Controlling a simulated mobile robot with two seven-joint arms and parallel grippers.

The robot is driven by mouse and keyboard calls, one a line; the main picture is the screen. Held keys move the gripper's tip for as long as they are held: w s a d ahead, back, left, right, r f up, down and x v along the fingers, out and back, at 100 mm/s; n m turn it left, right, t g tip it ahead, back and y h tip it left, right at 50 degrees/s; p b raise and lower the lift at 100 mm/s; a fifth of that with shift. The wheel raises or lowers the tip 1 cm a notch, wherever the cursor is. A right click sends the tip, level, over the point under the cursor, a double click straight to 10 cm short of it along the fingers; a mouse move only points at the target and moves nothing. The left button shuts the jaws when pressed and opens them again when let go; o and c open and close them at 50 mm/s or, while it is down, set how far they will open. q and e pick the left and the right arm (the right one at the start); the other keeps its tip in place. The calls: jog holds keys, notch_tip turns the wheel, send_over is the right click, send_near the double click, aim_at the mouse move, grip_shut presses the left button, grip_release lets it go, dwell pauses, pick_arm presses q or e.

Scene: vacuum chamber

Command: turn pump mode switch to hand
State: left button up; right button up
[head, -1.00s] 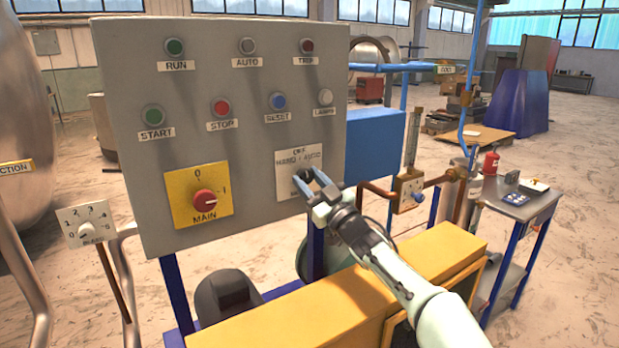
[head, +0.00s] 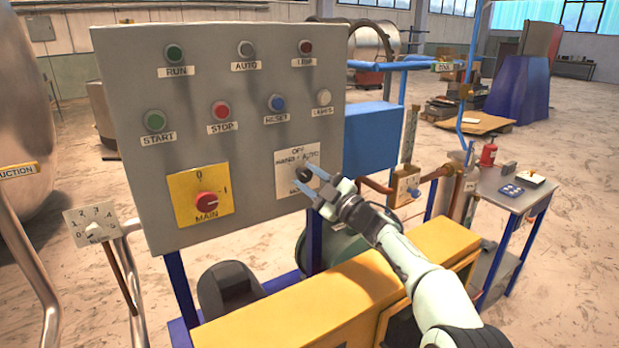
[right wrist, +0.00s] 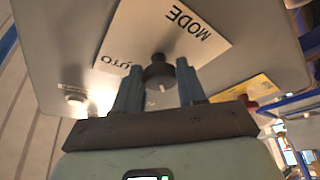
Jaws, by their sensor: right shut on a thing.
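The pump mode switch is a dark round knob (head: 304,174) on a white plate (head: 284,182) at the lower right of the grey control panel. The plate reads OFF at the top, HAND left and AUTO right. My right gripper (head: 310,183) is at the plate, its fingers shut on the knob. In the right wrist view, the knob (right wrist: 158,74) sits between the two fingers, with a small pale mark on its face. The plate (right wrist: 170,35) appears turned around there, with MODE at the upper right. I cannot tell which label the knob points to. My left gripper is not in view.
A red MAIN switch (head: 206,203) on a yellow plate is left of the mode switch. Several buttons and lamps are above, including RESET (head: 277,103). A yellow housing (head: 330,290) lies below my right arm. A blue box (head: 372,138) is right of the panel.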

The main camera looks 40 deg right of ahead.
dwell(0.3)
jog(key=o, duration=1.1)
jog(key=shift+c, duration=0.2)
jog(key=shift+s, duration=0.1)
jog(key=b+v, duration=0.3)
jog(key=v, duration=1)
jog(key=shift+f, duration=0.15)
